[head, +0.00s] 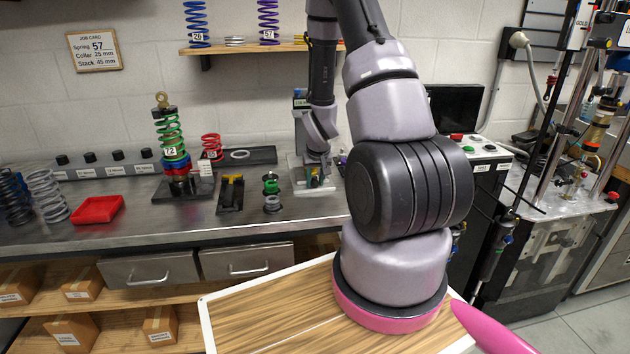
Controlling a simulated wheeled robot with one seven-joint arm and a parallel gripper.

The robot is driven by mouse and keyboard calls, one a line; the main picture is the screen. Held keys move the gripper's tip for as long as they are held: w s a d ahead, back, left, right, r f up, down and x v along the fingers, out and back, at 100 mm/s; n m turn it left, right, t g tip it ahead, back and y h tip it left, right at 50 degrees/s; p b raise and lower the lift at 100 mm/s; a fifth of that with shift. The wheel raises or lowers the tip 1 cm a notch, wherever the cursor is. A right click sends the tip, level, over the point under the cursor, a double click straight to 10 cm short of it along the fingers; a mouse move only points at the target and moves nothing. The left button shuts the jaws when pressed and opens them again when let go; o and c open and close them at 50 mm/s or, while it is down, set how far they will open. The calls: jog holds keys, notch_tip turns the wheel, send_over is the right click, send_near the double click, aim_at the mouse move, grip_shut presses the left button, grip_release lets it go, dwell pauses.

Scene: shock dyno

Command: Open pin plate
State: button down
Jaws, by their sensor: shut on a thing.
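My gripper (315,178) is at the far end of my arm, pointing down at a small upright fixture (298,172) on the back bench. It is shut on a small part low at this fixture, which seems to be the pin plate. The held part is tiny and mostly hidden by the fingers and wrist. I cannot tell whether the plate is open or closed.
On the steel bench (130,228) stand a green spring shock (170,140), a red tray (97,210), a dark holder with yellow (231,192) and a small green-topped part (271,190). A black monitor (455,108) stands right of my arm. Bench front centre-left is clear.

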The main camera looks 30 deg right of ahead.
jog(key=c, duration=0.6)
grip_release()
jog(key=shift+o, duration=0.2)
jog(key=v, duration=1.1)
jog(key=shift+f, duration=0.1)
jog(key=s+a+r+t+y, duration=0.1)
jog(key=s+a+r, duration=0.2)
jog(key=r, duration=0.6)
jog(key=s+a+r+t, duration=0.1)
jog(key=s+a+r, duration=0.15)
jog(key=r, duration=0.65)
jog(key=s+a+r+y, duration=0.1)
jog(key=s+a+r, duration=0.3)
jog(key=s, duration=0.3)
jog(key=s+a+r+m+y, duration=0.1)
jog(key=s+a+r, duration=0.3)
jog(key=s+r, duration=0.3)
jog(key=shift+s+r+t, duration=0.2)
jog(key=shift+r+t, duration=0.1)
jog(key=shift+t, duration=0.1)
